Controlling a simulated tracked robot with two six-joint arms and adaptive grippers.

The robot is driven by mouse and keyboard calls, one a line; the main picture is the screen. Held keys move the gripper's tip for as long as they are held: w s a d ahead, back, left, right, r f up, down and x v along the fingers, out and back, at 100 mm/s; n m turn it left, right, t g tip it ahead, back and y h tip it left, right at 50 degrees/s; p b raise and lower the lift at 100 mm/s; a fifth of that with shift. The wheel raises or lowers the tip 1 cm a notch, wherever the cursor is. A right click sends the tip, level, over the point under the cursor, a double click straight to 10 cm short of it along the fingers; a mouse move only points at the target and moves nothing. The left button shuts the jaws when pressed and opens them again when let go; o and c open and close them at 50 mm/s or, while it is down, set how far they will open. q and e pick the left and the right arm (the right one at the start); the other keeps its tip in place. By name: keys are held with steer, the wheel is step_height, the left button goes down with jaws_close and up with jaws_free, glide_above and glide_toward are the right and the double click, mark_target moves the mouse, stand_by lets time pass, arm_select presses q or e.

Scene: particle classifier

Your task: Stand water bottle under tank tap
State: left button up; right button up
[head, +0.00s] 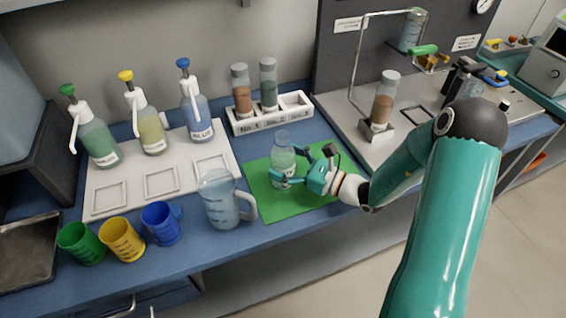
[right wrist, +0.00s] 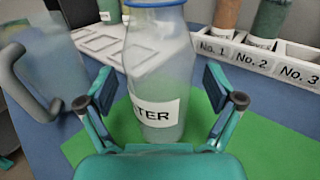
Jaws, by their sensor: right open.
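The water bottle (head: 283,154), clear with pale liquid and a white label ending in "TER", stands upright on the green mat (head: 325,190). My right gripper (head: 288,167) is open around its lower body, with one finger on each side. In the right wrist view the bottle (right wrist: 158,60) stands between the open fingers, with small gaps at both sides; its top is cut off. A clear vessel (head: 411,30), perhaps the tank, sits high on the metal frame near a green-handled tap (head: 424,50). My left gripper is out of view.
A jug (head: 219,203) stands close left of the bottle. A white rack (head: 293,103) holding two tubes is behind. A brown-filled bottle (head: 384,98) stands in a metal holder on the grey tray (head: 350,125). Colored cups (head: 123,240) and pump bottles (head: 148,132) are at left.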

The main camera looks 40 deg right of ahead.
steer(key=c, duration=1.4)
steer(key=shift+r, duration=0.1)
